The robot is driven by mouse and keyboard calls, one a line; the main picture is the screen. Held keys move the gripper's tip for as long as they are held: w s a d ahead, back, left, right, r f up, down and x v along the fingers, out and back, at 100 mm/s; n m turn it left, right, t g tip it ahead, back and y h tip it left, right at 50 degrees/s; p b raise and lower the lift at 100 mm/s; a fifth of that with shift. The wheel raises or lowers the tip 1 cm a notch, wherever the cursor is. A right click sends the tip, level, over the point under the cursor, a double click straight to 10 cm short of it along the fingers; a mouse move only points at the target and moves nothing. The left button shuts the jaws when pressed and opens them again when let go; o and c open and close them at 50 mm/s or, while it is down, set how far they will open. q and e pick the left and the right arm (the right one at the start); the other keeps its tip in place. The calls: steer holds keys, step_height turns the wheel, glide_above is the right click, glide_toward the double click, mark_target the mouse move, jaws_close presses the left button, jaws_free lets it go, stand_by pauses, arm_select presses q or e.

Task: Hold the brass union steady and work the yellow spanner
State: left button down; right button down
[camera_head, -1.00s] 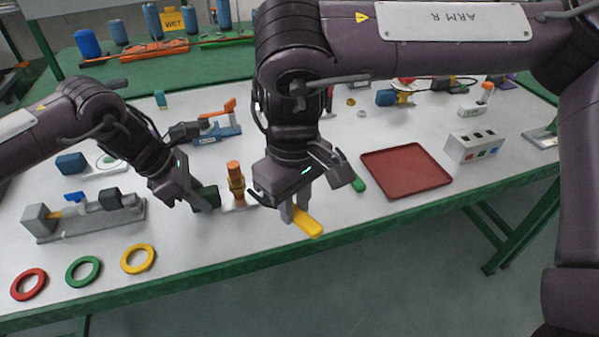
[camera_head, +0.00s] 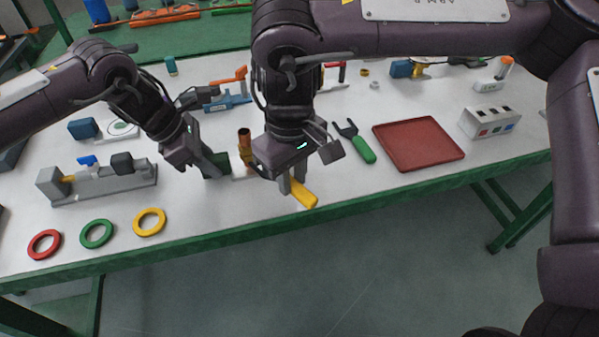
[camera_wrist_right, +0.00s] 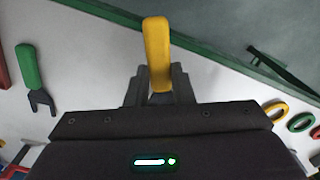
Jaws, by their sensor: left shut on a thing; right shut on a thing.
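The brass union (camera_head: 244,141) stands upright on a pale base near the front of the bench, its lower part partly hidden by my right gripper. My left gripper (camera_head: 209,164) is just left of it, shut at a dark green block (camera_head: 221,163) beside the union; the exact contact is hard to see. My right gripper (camera_head: 290,182) is shut on the yellow spanner (camera_head: 304,195), whose handle points toward the bench's front edge. In the right wrist view the yellow spanner (camera_wrist_right: 157,52) sticks out between the fingers; its jaw end is hidden.
A green-handled spanner (camera_head: 363,149) and a red tray (camera_head: 427,165) lie to the right. Red (camera_head: 44,244), green (camera_head: 97,233) and yellow (camera_head: 149,222) rings lie front left. A grey fixture (camera_head: 100,185) stands behind them. The green front edge (camera_head: 170,249) is close.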

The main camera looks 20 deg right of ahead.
steer(key=shift+w+a+r, duration=0.1)
steer(key=shift+w+a, duration=0.25)
steer(key=shift+w, duration=0.4)
steer(key=shift+w+a+f, duration=0.1)
steer(key=shift+w+a, duration=0.3)
steer(key=shift+w, duration=0.3)
steer(key=shift+w+a+r, duration=0.1)
steer(key=shift+w+a, duration=0.25)
steer(key=shift+w, duration=0.4)
steer(key=shift+s, duration=0.15)
steer(key=shift+n, duration=0.4)
steer(key=shift+s+d, duration=0.4)
steer(key=shift+s, duration=0.4)
steer(key=shift+s+d, duration=0.45)
steer(key=shift+s, duration=0.3)
steer(key=shift+s+d, duration=0.4)
steer(key=shift+s, duration=0.4)
steer(key=shift+r, duration=2.5)
steer(key=shift+w+d+n, duration=0.2)
steer(key=shift+w+n, duration=0.2)
steer(key=shift+w, duration=0.1)
steer(key=w+d+f+n, duration=0.2)
steer(key=w+d+n, duration=0.8)
steer(key=shift+w, duration=0.4)
